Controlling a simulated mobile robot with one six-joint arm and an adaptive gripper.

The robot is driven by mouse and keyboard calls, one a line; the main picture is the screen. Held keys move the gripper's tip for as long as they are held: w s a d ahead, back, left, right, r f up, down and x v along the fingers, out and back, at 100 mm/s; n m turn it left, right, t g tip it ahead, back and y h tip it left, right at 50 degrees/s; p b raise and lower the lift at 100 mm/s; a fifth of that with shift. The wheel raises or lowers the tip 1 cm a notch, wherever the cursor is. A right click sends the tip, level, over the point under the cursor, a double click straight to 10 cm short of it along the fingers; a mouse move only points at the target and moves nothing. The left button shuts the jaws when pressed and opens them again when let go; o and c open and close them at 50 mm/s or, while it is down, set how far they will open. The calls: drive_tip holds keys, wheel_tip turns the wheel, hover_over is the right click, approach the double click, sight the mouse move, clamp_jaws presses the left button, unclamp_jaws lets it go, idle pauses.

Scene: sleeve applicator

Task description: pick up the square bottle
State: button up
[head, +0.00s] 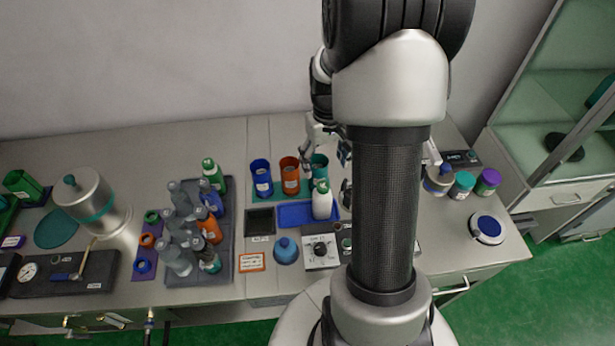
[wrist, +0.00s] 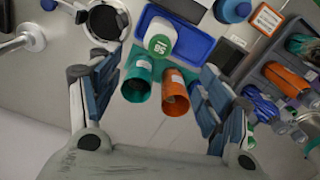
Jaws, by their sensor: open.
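A white bottle with a green cap (head: 322,201) stands upright on a blue tray in the head view. In the wrist view the bottle (wrist: 161,38) is seen from above, its cap marked with a number, probably 56. I cannot tell whether its body is square. My gripper (head: 326,157) is behind and above the bottle in the head view, partly hidden by my arm. In the wrist view my gripper (wrist: 155,82) is open and empty, with the bottle beyond the fingertips, between their lines and apart from them.
Blue (head: 261,178), orange (head: 290,176) and teal cups (head: 320,166) stand close behind the blue tray (head: 293,215). A grey tray (head: 226,270) with several bottles is at left. A blue squat bottle (head: 286,251) and a dial box (head: 320,252) stand in front.

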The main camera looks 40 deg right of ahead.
sight(322, 198)
wheel_tip(322, 198, down, 17)
drive_tip(key=b, duration=0.5)
drive_tip(key=shift+s+f, duration=0.1)
drive_tip(key=shift+f, duration=0.05)
drive_tip(key=c, duration=1.3)
drive_tip(key=shift+c, duration=0.2)
